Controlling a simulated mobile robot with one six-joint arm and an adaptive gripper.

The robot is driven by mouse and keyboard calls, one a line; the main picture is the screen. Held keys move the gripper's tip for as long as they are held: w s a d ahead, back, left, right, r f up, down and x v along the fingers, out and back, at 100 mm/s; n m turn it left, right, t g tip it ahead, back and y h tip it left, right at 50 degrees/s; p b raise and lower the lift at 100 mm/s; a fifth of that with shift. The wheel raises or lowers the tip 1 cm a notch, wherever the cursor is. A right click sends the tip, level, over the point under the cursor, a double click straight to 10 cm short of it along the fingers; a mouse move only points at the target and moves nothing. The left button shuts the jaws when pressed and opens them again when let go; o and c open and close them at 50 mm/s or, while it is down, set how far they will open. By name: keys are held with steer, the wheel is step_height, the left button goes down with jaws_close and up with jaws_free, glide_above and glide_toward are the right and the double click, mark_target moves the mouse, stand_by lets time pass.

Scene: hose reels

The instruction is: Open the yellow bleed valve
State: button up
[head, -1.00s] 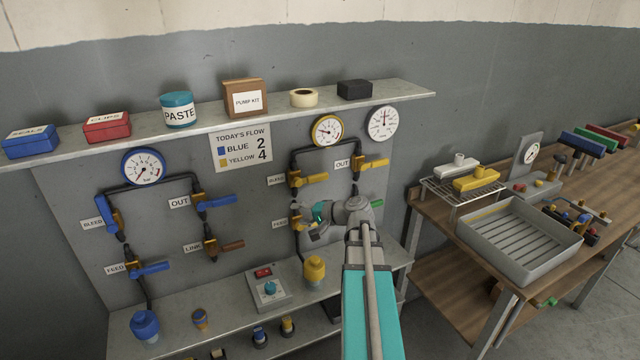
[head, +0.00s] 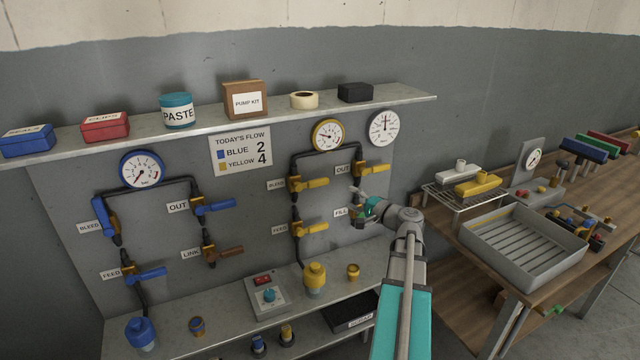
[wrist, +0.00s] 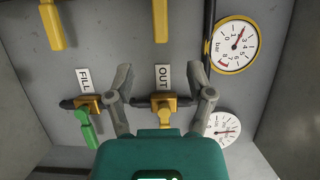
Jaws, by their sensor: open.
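The yellow bleed valve (head: 296,183) is on the upper left of the yellow pipe loop. Its yellow handle (head: 315,182) points right, crosswise to the vertical pipe. In the wrist view, which is turned, the bleed handle (wrist: 160,20) shows at the top edge, beyond my fingers. My gripper (head: 357,206) is open and empty, in front of the panel, right of the bleed valve and apart from it. In the wrist view my gripper (wrist: 166,86) has its fingers on either side of the OUT label and the yellow OUT valve (wrist: 165,106); contact cannot be told.
The yellow FEED handle (head: 313,229) is below the bleed valve. The green FILL handle (wrist: 86,127) is beside the OUT valve. A yellow-rimmed gauge (head: 327,135) is above the loop. The shelf (head: 210,131) juts out overhead; the lower bench (head: 215,306) holds a control box (head: 268,297).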

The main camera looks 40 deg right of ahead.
mark_target(320, 184)
steer(key=shift+w, duration=0.1)
steer(key=shift+w+a, duration=0.35)
steer(key=shift+w, duration=1.9)
steer(key=shift+w+a, duration=0.4)
steer(key=shift+w, duration=1.8)
steer(key=shift+w+a, duration=0.35)
steer(key=shift+w, duration=1.9)
